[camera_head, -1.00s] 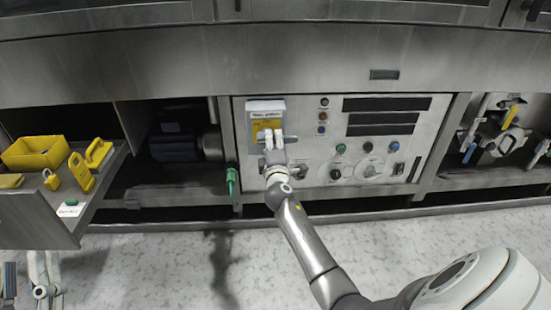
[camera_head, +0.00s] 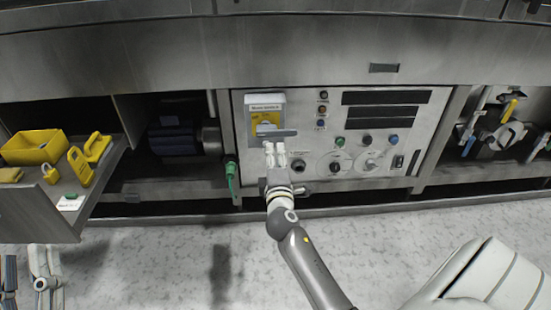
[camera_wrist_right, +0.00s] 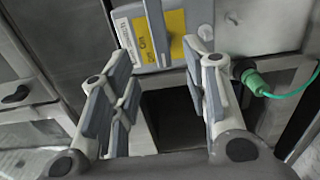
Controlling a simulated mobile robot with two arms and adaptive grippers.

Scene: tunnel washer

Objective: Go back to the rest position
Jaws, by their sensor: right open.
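My right gripper (camera_head: 275,148) is open and empty, in front of the lower part of a grey switch box on the control panel. In the right wrist view, its fingers (camera_wrist_right: 160,75) stand wide apart with nothing between them. The box (camera_head: 266,99) has a white label and a yellow plate (camera_head: 264,117). A grey handle bar (camera_head: 280,133) lies across its lower part in the head view; it also shows in the wrist view (camera_wrist_right: 157,30), apart from the fingers. My left gripper (camera_head: 26,268) is partly in view at the bottom left, its fingers apart and empty.
An open drawer (camera_head: 35,215) at the left holds a yellow bin (camera_head: 35,147), yellow padlocks and a white tag. A green plug (camera_head: 231,168) with a cable sits left of the panel (camera_head: 370,150). Pipes and valves (camera_head: 505,130) are at the right. The floor in front is clear.

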